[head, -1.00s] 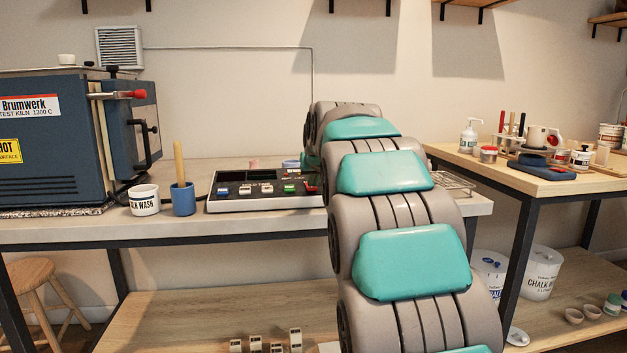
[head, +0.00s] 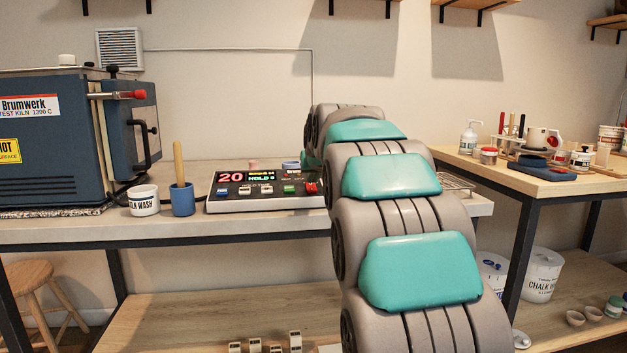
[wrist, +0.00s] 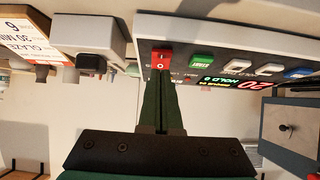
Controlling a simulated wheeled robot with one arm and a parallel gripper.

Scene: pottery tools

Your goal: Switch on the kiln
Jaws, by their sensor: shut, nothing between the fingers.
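The kiln (head: 45,165) is a blue box at the left of the grey bench, labelled Brumwerk, with a red-tipped handle. Its control box (head: 222,208) stands to its right, with lit displays reading 20 in red and HOLD. A red rocker switch (head: 311,188) is at the box's right end; it also shows in the wrist view (wrist: 162,56). The green START button (wrist: 202,62) is beside it. My gripper (wrist: 162,84) is shut and empty, its tips at or very near the red switch; I cannot tell whether they touch. In the head view my arm hides the gripper.
A chalk wash pot (head: 144,207) and a blue cup (head: 183,201) with a wooden handle stand between kiln and control box. A wire rack (head: 456,185) lies right of my arm. A second table (head: 505,172) with pottery supplies stands at right.

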